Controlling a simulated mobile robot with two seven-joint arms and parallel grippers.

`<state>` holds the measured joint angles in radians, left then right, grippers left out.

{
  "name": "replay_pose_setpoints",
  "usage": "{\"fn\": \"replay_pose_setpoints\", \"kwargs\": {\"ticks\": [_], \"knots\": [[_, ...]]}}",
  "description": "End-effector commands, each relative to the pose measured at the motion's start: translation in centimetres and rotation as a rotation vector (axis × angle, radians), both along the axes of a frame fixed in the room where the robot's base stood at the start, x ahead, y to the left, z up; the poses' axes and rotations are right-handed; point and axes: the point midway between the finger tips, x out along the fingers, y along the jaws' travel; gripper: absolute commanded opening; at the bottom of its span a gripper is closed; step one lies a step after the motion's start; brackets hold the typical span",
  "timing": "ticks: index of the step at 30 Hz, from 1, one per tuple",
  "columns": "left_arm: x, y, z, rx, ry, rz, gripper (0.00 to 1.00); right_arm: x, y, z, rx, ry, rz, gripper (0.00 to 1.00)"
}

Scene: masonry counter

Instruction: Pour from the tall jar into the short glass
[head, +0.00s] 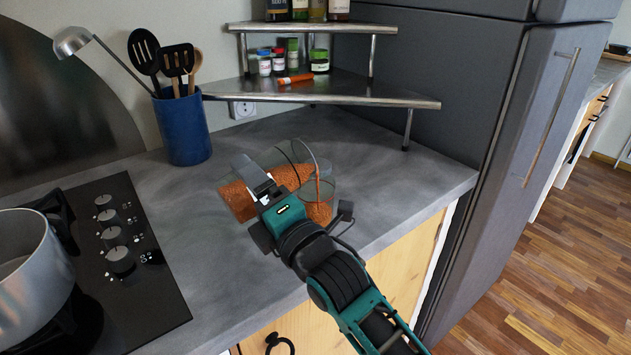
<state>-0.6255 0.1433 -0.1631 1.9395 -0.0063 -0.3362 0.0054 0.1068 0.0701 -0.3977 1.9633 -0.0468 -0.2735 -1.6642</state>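The tall jar (235,202) is clear and holds orange-brown grains. It lies strongly tilted over the counter, with its base to the left and its mouth to the right. My gripper and the jar partly hide the glass. My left gripper is not in view.
A blue utensil pot (185,128) stands behind on the left. A stove (125,255) with a metal pot (33,275) is at the left. A corner shelf (330,88) with spice jars is behind, a grey fridge (470,85) at the right. The counter's right part is clear.

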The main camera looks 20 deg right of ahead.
Motion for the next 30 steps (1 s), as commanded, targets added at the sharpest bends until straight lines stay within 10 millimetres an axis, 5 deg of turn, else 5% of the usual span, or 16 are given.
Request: {"fn": "replay_pose_setpoints", "kwargs": {"ticks": [30], "knots": [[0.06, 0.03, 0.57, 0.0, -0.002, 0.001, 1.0, 0.37, -0.29, 0.68, 0.032, 0.004, 0.0, 0.3]]}}
